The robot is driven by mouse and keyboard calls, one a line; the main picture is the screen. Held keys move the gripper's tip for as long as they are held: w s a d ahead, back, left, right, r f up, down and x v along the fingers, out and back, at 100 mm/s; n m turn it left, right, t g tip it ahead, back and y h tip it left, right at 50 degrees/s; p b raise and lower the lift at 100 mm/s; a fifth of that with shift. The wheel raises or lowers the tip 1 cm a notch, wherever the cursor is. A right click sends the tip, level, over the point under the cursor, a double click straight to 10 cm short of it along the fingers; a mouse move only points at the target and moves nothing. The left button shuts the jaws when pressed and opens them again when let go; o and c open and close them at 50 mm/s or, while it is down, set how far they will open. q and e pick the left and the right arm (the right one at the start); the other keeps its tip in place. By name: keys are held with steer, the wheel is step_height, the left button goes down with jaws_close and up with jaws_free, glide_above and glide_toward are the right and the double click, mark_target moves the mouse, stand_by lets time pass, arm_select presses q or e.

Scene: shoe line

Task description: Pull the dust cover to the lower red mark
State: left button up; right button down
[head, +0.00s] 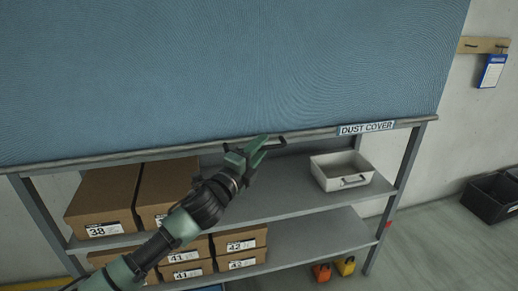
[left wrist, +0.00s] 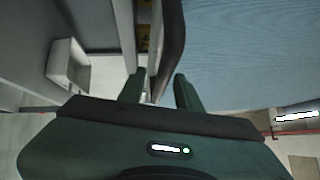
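The blue dust cover (head: 230,65) hangs in front of the upper part of a rack, with a grey bar along its lower edge and a "DUST COVER" label (head: 367,128). A dark pull handle (head: 276,145) shows below the bar, just at my left gripper (head: 258,150). In the left wrist view the cover (left wrist: 240,55) fills the right side. The left gripper's fingers (left wrist: 158,90) are apart there, with a dark edge of the bar or handle between them and gaps showing. A red mark (head: 389,225) is low on the rack's right post. My right gripper is out of view.
The rack shelves hold brown shoe boxes (head: 103,200) at the left and a white bin (head: 342,170) at the right. Orange and yellow objects (head: 334,269) are on the floor below. A dark crate (head: 490,198) stands at the far right.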

arm_select(q)
steer(key=shift+s+a, duration=0.1)
steer(key=shift+a, duration=0.05)
steer(key=p+v, duration=0.1)
steer(key=v, duration=0.6)
steer(key=shift+s+p, duration=0.3)
